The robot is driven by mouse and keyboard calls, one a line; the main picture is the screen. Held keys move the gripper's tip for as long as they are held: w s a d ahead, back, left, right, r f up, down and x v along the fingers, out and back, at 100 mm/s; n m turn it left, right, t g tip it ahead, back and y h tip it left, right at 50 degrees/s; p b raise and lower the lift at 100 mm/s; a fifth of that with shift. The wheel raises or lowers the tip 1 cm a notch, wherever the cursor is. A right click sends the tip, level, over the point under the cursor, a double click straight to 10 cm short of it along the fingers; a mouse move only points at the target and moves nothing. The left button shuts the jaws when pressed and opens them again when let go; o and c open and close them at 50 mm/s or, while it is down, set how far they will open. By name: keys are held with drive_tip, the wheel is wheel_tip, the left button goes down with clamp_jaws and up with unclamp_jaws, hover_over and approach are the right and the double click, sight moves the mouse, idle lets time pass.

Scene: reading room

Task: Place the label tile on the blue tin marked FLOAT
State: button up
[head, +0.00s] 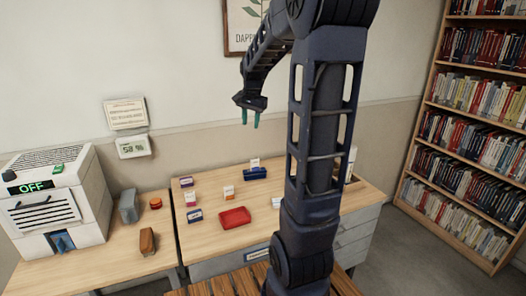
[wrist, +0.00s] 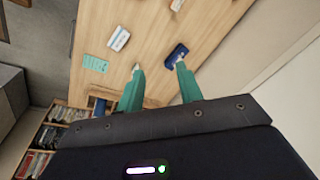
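A dark blue tin (head: 255,174) sits at the back of the desk in the head view, with a small white upright card (head: 254,162) at it. A dark blue object, likely this tin, shows in the wrist view (wrist: 177,54), just beyond the right fingertip. The word FLOAT is not readable, and I cannot tell which small piece is the label tile. My gripper (head: 250,117) is raised well above the desk, with its teal fingers apart and nothing between them; it also shows in the wrist view (wrist: 159,75).
A red tray (head: 235,217) lies mid-desk. A white machine reading OFF (head: 45,205) stands left; a bookcase (head: 468,120) stands right. My arm hides part of the desk.

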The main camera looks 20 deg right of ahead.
drive_tip(key=s+a+n+t, duration=0.1)
drive_tip(key=s+n, duration=0.3)
drive_tip(key=s, duration=0.9)
drive_tip(key=s+a+n+t, duration=0.1)
drive_tip(key=s+a+n, duration=0.3)
drive_tip(key=s, duration=0.9)
drive_tip(key=shift+a+n, duration=0.3)
drive_tip(key=shift+n, duration=0.4)
